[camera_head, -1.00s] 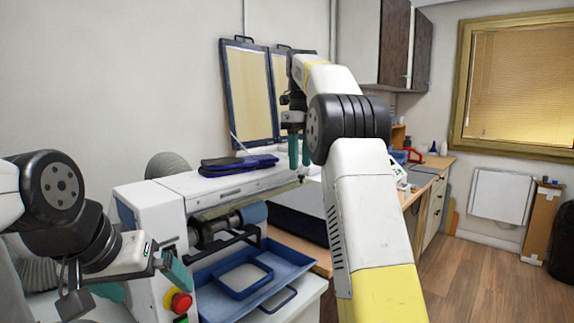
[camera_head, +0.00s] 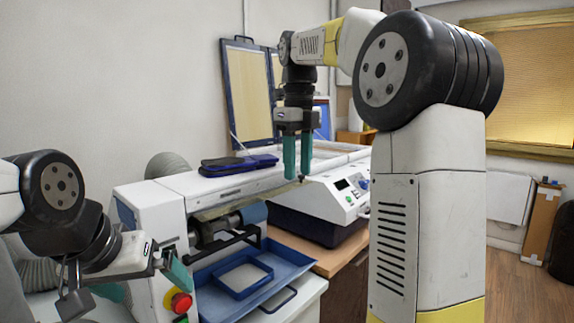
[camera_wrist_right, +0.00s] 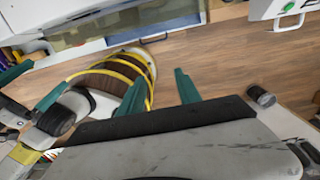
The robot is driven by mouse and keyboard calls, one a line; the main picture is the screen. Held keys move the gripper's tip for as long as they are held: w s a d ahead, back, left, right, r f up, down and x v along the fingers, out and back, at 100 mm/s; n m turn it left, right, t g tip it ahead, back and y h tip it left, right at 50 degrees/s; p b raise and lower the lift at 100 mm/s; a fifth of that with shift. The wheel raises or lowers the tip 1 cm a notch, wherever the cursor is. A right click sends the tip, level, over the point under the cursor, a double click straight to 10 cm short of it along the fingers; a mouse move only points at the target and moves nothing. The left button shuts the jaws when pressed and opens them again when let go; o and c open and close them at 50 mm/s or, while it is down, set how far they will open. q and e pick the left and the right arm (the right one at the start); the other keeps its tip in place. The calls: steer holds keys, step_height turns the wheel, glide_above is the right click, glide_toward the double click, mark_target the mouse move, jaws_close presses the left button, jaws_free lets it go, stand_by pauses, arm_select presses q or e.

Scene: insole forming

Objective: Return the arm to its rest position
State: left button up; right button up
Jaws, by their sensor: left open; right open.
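My right arm rises at the right of the head view and bends over to the left. Its gripper (camera_head: 297,157) points down with green fingers apart and nothing between them, in front of the white machine's right part. In the right wrist view the green fingers (camera_wrist_right: 158,92) are also apart, over the wooden floor and a brown rounded thing with yellow bands. My left gripper (camera_head: 150,283) is low at the left of the head view, beside the machine's red button. Its fingers are partly hidden, and I see nothing held.
A white machine (camera_head: 155,215) with a roller stands in the middle, dark insole-like pieces (camera_head: 238,165) on its top. A blue tray (camera_head: 285,264) sits below. A white unit with a control panel (camera_head: 347,192) stands behind my right gripper.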

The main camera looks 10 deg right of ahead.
steer(key=s+f+n+t+y, duration=0.1)
steer(key=s+f+n+t, duration=0.2)
steer(key=s+f+n, duration=0.4)
steer(key=s+f+n+t+y, duration=0.1)
steer(key=s+f+n+t, duration=0.2)
steer(key=n, duration=1.9)
steer(key=s+f, duration=0.4)
steer(key=s, duration=0.4)
steer(key=shift+s+f, duration=0.2)
steer(key=shift+f, duration=0.05)
